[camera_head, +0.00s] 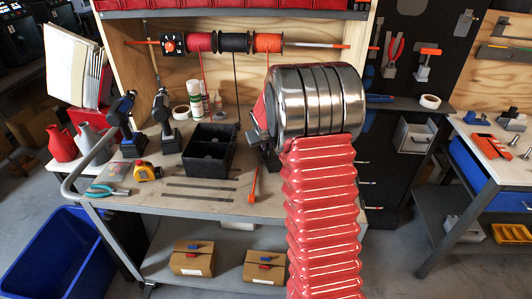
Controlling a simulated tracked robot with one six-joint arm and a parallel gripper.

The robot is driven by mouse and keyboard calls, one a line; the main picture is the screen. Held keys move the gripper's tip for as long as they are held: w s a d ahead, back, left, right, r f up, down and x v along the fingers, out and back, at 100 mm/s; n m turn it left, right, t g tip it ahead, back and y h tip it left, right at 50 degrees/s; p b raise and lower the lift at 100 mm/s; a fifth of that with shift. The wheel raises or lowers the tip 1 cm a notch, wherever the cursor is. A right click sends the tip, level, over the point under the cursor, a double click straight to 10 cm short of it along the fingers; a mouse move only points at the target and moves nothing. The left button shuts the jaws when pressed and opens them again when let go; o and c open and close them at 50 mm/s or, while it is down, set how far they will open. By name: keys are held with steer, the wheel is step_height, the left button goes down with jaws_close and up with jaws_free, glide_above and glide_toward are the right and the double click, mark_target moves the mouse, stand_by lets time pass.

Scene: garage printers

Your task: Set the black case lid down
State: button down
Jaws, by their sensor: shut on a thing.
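My gripper (256,137) is mostly hidden behind my own arm's metal wrist and red sleeve. Only a small grey and dark part of it shows at the left of the wrist, above the right part of the workbench (250,207). It is shut on a dark thing, which I take to be the black case lid (272,160); only a sliver shows, so its shape and tilt cannot be told. I cannot tell whether it touches the bench. An open black divided box (209,151) stands on the bench to the left of my gripper.
Two drills (122,122) (163,121), a yellow tape measure (146,171) and pliers (105,190) are on the bench's left. Dark flat strips (200,193) lie in front of the box. An orange-handled tool (253,184) lies near my arm. Bottles (196,100) stand behind.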

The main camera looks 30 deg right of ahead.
steer(key=shift+f, duration=1.85)
steer(key=c, duration=1.9)
jaws_free()
steer(key=shift+o, duration=0.2)
steer(key=shift+s+r, duration=0.1)
steer(key=v, duration=1.2)
